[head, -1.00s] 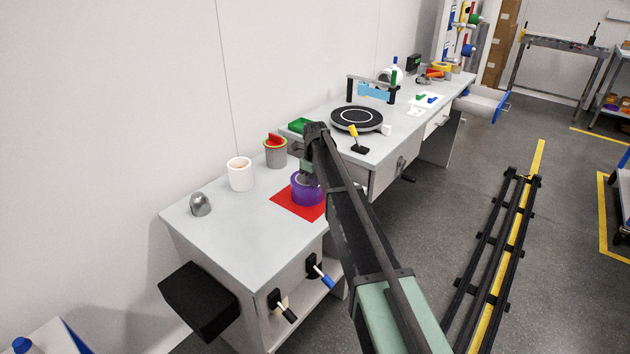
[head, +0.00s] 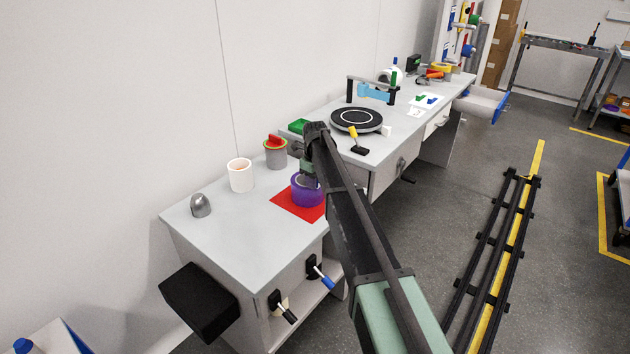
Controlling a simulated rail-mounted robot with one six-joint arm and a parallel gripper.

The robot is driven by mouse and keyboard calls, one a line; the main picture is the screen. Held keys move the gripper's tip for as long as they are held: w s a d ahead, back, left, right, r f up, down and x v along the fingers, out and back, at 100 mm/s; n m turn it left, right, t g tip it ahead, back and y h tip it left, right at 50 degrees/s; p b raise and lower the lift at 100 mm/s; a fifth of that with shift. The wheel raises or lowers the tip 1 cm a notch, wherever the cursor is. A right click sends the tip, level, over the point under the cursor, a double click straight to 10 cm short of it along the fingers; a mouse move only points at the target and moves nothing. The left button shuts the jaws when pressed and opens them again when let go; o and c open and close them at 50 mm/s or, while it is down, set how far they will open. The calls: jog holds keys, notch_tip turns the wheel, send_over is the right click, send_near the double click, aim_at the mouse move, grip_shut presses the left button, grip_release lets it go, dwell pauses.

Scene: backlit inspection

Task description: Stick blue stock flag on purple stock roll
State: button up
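The purple roll (head: 307,197) stands on a red mat (head: 284,204) on the near part of the bench. My gripper (head: 309,181) is at the top of the purple roll; my arm hides much of it, and I cannot see the fingertips or whether they hold anything. I cannot tell whether it touches the roll. No blue flag shows on the roll's visible side. A white card (head: 415,107) farther along the bench carries small green and blue pieces, including a blue one (head: 432,99) that may be a flag.
Bench surface near the dome is clear.

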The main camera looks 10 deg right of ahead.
notch_tip(320, 180, up, 10)
jog(key=p, duration=0.9)
jog(key=shift+r+p, duration=0.2)
jog(key=shift+p, duration=0.1)
jog(key=s+n, duration=2.7)
jog(key=s, duration=1.3)
jog(key=shift+n, duration=0.4)
